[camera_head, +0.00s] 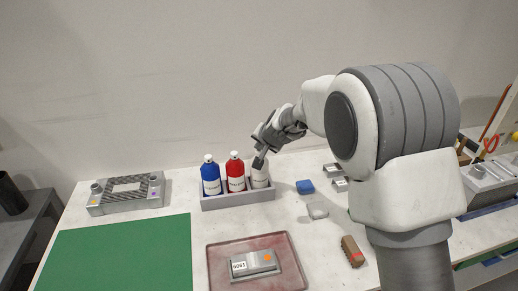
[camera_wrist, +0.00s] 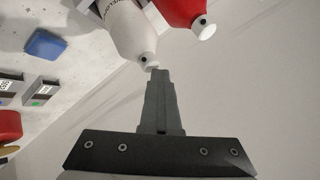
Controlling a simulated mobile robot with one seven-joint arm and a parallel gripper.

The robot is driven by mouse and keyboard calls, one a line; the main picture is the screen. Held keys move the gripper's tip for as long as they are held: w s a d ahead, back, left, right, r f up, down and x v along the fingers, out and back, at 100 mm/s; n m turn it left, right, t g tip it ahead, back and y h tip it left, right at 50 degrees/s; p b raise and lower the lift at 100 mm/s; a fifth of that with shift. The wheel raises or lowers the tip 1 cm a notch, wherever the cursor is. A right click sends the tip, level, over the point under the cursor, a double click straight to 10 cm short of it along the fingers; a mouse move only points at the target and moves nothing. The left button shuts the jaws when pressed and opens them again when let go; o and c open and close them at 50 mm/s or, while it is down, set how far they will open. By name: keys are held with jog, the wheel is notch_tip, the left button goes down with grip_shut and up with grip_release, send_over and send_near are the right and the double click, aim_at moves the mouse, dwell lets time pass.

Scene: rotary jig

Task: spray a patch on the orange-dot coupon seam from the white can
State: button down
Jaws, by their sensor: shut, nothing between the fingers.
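The white can (camera_head: 260,178) stands at the right end of a grey rack. My gripper (camera_head: 259,160) is at its top, pointing down. In the wrist view my gripper (camera_wrist: 158,72) is shut and empty, its tips close to the nozzle of the white can (camera_wrist: 130,30); I cannot tell whether they touch. A grey metal coupon (camera_head: 254,265) with an orange mark and a "6061" label lies on the reddish tray (camera_head: 219,280). Its seam is too small to make out.
The blue can (camera_head: 211,179) and red can (camera_head: 235,176) share the grey rack (camera_head: 236,201). A metal frame fixture (camera_head: 126,193) and green mat (camera_head: 115,255) lie left. A blue block (camera_head: 305,187), a clear piece (camera_head: 317,210) and a brown block (camera_head: 352,251) lie right.

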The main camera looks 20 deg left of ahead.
notch_tip(320, 180, up, 6)
jog(key=p, duration=0.5)
jog(key=shift+r, duration=0.15)
dwell(2.5)
